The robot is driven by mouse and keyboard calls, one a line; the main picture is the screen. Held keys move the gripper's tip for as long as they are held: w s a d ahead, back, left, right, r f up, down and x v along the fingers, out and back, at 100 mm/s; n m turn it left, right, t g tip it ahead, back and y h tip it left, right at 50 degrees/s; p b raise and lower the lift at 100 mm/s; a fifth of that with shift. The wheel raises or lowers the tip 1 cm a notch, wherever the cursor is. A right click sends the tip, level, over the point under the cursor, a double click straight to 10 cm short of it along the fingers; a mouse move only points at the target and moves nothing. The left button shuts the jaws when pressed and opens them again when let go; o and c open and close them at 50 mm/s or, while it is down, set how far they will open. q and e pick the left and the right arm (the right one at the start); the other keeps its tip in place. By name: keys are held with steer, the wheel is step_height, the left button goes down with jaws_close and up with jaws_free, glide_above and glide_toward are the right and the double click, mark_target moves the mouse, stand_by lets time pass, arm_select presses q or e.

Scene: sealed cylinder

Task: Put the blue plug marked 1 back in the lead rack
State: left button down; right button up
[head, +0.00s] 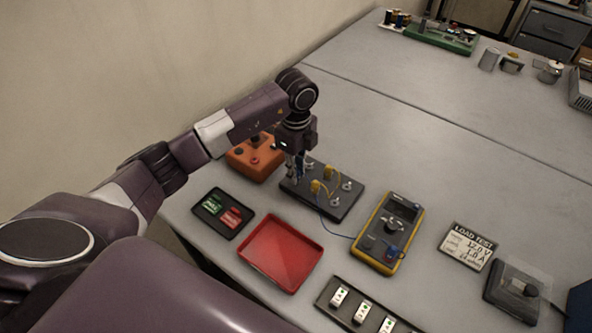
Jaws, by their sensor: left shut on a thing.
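My left gripper (298,166) points down over the back left end of a black board (342,208) with metal posts and yellow plugs. It is shut on what looks like a blue plug, of which only a little blue shows between the fingers. The mark on it is too small to read. The black board appears to be the lead rack. Whether the held plug touches the board is hard to tell. My right gripper is out of view.
An orange box (252,160) stands close to the left of my gripper. A black tray (207,219) with green and red pieces, an empty red tray (249,256), a strip with white labelled parts (332,300) and a "LOAD TEST" card (468,246) lie nearer.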

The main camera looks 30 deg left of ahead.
arm_select(q)
steer(key=shift+f, duration=0.4)
steer(key=c, duration=1.8)
jaws_free()
steer(key=shift+o, duration=0.2)
step_height(320, 180, up, 12)
